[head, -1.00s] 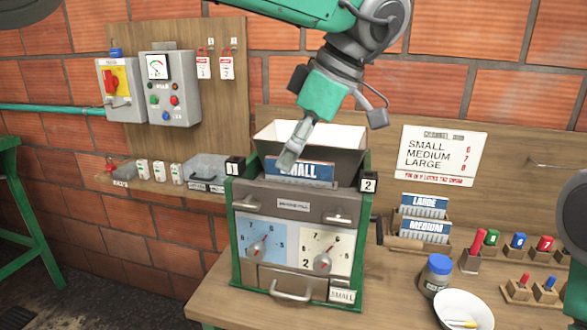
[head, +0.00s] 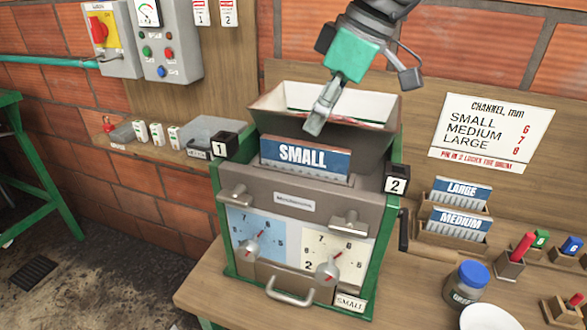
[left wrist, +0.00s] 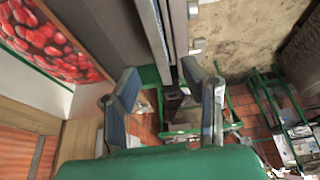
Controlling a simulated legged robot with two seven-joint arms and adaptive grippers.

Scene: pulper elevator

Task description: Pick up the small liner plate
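The small liner plate (head: 305,158), blue with "SMALL" in white above a grey toothed edge, stands upright at the front of the hopper on the green-sided pulper (head: 290,212). My left gripper (head: 316,122) points down just above the plate's top edge, in front of the hopper opening, and looks clear of it. In the left wrist view my left gripper (left wrist: 160,72) has its two fingers spread, with a grey edge-on part running between them. I cannot tell whether that part is the plate. My right gripper is out of view.
The hopper (head: 375,105) holds red cherries (left wrist: 50,35). The large plate (head: 462,192) and medium plate (head: 458,222) stand in a wooden rack at right. A blue-lidded jar (head: 466,284) and a white bowl (head: 490,318) are near the front. Number block 2 (head: 397,184) sits at the pulper's right.

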